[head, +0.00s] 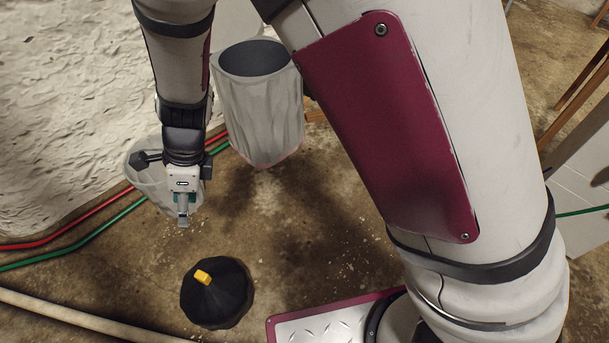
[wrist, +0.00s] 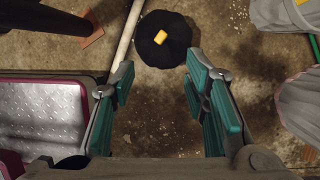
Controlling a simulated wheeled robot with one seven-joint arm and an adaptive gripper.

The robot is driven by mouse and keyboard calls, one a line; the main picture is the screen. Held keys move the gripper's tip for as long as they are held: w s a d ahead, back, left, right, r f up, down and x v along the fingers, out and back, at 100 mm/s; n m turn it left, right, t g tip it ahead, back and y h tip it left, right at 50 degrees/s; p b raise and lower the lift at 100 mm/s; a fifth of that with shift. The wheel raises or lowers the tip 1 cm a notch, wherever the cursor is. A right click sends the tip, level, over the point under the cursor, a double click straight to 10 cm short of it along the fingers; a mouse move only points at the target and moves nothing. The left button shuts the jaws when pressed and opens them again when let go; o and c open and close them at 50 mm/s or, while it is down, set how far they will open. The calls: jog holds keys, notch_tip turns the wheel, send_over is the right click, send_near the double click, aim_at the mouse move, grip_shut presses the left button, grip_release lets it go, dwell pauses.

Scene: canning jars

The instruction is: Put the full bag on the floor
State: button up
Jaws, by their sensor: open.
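The full bag is a black, rounded bag (head: 215,295) with a yellow tie at its top. It sits upright on the brown floor, and it also shows at the top middle of the wrist view (wrist: 150,52). My gripper (head: 183,222) is above the floor, behind and a little left of the bag in the head view. In the wrist view its teal fingers (wrist: 158,78) are spread wide with nothing between them. The bag lies beyond the fingertips, apart from them.
A tall pale bin (head: 262,118) with a dark inside stands behind the bag. Another pale bin (head: 140,165) is partly hidden by my arm. Red and green hoses (head: 85,222) and a pale pipe (head: 75,315) run along the floor at left. Bare floor surrounds the bag.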

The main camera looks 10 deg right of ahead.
jog(key=s+d+r+n, duration=0.3)
jog(key=d+r+n, duration=0.2)
jog(key=d+r, duration=0.4)
jog(key=s+d+r+n, duration=0.4)
jog(key=d+r+n, duration=0.1)
jog(key=d+r, duration=0.45)
jog(key=s+d+r+n+t+h, duration=0.1)
jog(key=s+d+r+n+h, duration=0.2)
jog(key=s+d+n, duration=0.4)
jog(key=s+d, duration=0.9)
jog(key=shift+d+n+h, duration=0.15)
jog(key=shift+n+h, duration=0.15)
jog(key=shift+h, duration=0.1)
jog(key=shift+r, duration=0.1)
notch_tip(320, 180, up, 33)
jog(key=t+p, duration=0.4)
jog(key=p, duration=2.7)
jog(key=shift+d, duration=0.25)
